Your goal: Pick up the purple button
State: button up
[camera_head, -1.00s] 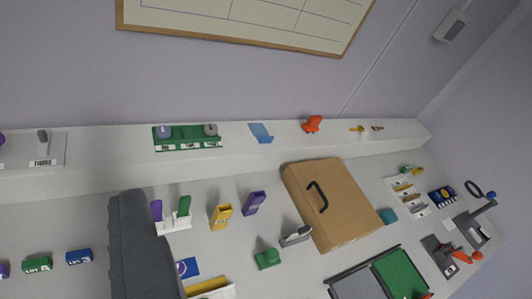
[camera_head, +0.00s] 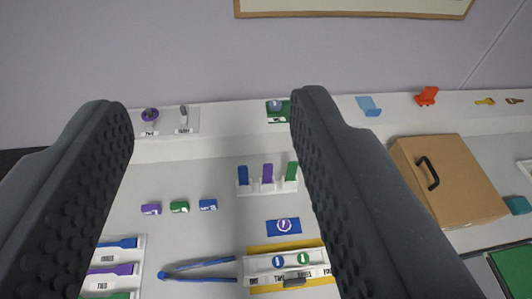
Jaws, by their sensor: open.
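My gripper (camera_head: 212,112) is open and empty, its two dark ridged fingers wide apart in the foreground. A small round purple button (camera_head: 284,225) with a pale mark lies on a blue square card (camera_head: 272,231) on the bench. It shows between the fingers, close to the right finger and well beyond it. Below the card is a white holder (camera_head: 262,275) on a yellow base, bearing a blue button (camera_head: 278,262) and a green button (camera_head: 303,258). The right finger hides part of the holder's right side.
Behind the card stands a white rack (camera_head: 244,189) with blue, purple and green upright pieces. Purple (camera_head: 151,209), green (camera_head: 180,207) and blue (camera_head: 208,204) blocks lie left. Blue tongs (camera_head: 200,265) lie in front. A brown box (camera_head: 450,180) stands right.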

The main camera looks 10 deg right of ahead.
aim_at(284, 224)
jog(key=u, duration=0.4)
jog(key=k, duration=1.5)
jog(key=z, duration=0.45)
jog(key=i, duration=1)
jog(key=u, duration=0.05)
